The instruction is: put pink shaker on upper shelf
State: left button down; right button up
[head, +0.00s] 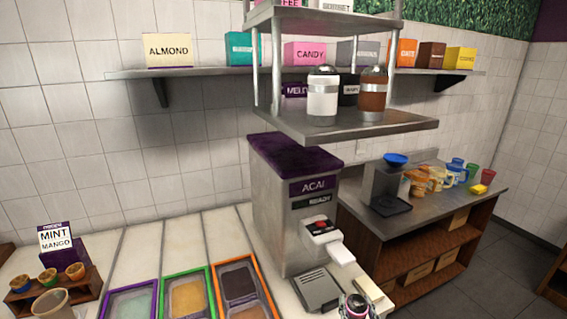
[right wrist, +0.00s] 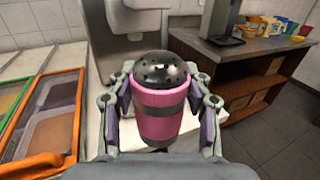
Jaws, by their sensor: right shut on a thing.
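The pink shaker (right wrist: 163,108) has a dark domed, perforated lid and a dark band. My right gripper (right wrist: 163,112) is shut around its sides in the right wrist view, and the shaker stands upright between the fingers. In the head view, the shaker (head: 356,306) and the right gripper show only at the bottom edge. The metal shelf unit hangs above the açaí machine; its lower board (head: 345,133) carries a white shaker (head: 322,97) and a brown shaker (head: 373,95). A higher board (head: 322,19) is partly cut off at the top. My left gripper is not in view.
The açaí machine (head: 272,205) stands under the shelf unit. Topping trays (head: 132,302) lie at the lower left. A long wall shelf (head: 215,71) holds several boxes. A side counter (head: 420,216) with a blender-like device and cups is at the right.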

jog(key=f, duration=0.1)
jog(key=f+b, duration=0.1)
jog(key=shift+w+f, duration=0.2)
jog(key=shift+f, duration=0.2)
jog(key=shift+s+a+f, duration=0.25)
jog(key=shift+s+f, duration=0.65)
jog(key=shift+s, duration=0.15)
jog(key=shift+s+d+f, duration=0.25)
jog(key=shift+s+f, duration=0.2)
jog(key=shift+s, duration=0.1)
jog(key=shift+s, duration=0.1)
